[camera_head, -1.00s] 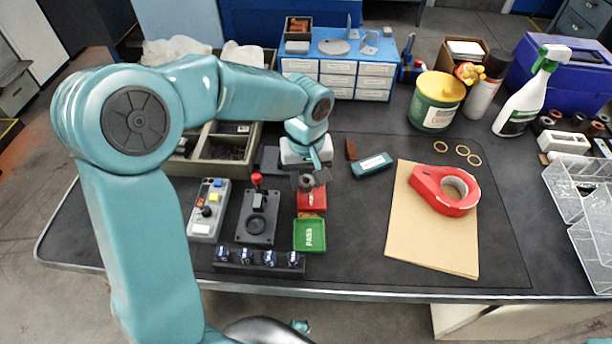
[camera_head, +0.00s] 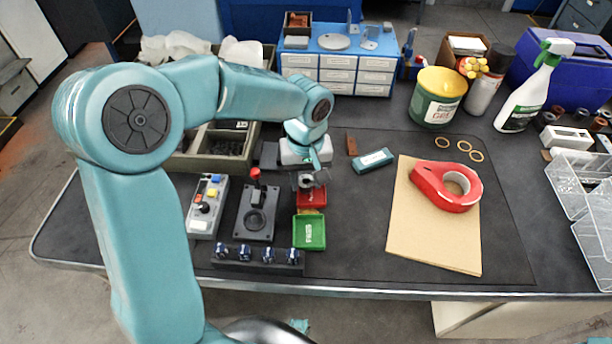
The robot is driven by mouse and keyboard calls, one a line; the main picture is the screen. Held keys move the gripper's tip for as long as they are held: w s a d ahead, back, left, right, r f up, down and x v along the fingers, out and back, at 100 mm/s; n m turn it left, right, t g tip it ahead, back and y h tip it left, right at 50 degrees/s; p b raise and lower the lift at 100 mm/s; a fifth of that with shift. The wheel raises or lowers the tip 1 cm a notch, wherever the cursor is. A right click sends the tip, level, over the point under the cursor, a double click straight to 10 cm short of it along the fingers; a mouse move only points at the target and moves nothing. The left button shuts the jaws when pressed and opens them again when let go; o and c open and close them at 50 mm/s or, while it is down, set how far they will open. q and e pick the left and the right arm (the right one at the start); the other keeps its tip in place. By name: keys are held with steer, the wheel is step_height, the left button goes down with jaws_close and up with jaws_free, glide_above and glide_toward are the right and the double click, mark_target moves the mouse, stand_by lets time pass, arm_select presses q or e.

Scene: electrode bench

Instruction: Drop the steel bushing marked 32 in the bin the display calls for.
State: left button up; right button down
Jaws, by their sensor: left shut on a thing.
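My left gripper (camera_head: 307,184) points down over the far end of the red bin (camera_head: 311,199). It is shut on a small grey ring-shaped part, the steel bushing (camera_head: 306,180), held at the bin's far edge. The mark on the bushing is too small to read. The green bin (camera_head: 309,233), marked PASS, lies just nearer than the red one and looks empty. The red bin's far part is hidden by the gripper. A small teal box with a pale face (camera_head: 373,160) lies right of the gripper; its text is unreadable. My right gripper is out of view.
A joystick box (camera_head: 256,215), a button box (camera_head: 206,205) and a rack of several dark blue knobs (camera_head: 257,258) stand left of and nearer than the bins. A red tape dispenser (camera_head: 446,187) lies on brown paper (camera_head: 425,240). The mat between bins and paper is clear.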

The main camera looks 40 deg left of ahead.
arm_select(q)
steer(key=o, duration=1.2)
steer(key=shift+c, duration=0.2)
steer(key=shift+r, duration=0.1)
step_height(320, 180, up, 16)
steer(key=p, duration=0.3)
steer(key=shift+r, duration=0.15)
step_height(320, 180, up, 5)
steer(key=p, duration=0.5)
